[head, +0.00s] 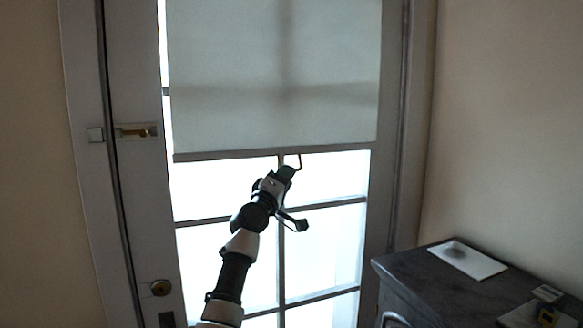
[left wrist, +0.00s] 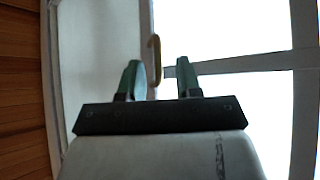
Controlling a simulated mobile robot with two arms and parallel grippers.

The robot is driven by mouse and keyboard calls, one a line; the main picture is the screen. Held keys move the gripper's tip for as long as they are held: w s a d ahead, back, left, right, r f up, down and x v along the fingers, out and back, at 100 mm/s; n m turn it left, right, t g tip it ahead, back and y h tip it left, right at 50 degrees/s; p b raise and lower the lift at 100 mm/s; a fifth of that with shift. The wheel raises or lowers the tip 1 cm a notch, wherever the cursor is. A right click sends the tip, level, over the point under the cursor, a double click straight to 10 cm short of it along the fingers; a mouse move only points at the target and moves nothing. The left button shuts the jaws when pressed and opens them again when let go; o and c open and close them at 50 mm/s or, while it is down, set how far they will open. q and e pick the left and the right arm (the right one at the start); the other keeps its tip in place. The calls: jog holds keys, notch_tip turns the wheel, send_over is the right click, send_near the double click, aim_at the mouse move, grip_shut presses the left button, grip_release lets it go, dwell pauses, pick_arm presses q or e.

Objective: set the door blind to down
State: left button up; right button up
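The door blind (head: 270,80) is a pale fabric shade hanging over the upper part of the glazed door. Its straight bottom bar (head: 230,154) is about mid-height in the head view, with bright bare panes below. A small pull loop (head: 299,163) hangs from the bar. My left gripper (head: 288,172) is just below the bar, close to the loop. In the left wrist view my left gripper (left wrist: 158,75) has its two green fingers apart. The tan loop (left wrist: 154,60) shows between them, near the left finger; contact cannot be told. My right gripper is out of view.
The door has a lever handle (head: 138,131) and a round knob (head: 160,288) on its left side. A dark cabinet (head: 430,280) stands at the lower right, with a white flat item (head: 478,265) on top.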

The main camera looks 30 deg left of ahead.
pick_arm(q)
jog(key=x, duration=0.3)
jog(key=shift+d+r, duration=0.15)
jog(key=shift+r, duration=0.05)
jog(key=shift+w, duration=0.2)
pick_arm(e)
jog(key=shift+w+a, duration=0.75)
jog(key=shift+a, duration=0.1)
pick_arm(q)
jog(key=shift+c, duration=0.3)
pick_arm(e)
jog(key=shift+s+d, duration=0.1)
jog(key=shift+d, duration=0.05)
pick_arm(q)
grip_shut()
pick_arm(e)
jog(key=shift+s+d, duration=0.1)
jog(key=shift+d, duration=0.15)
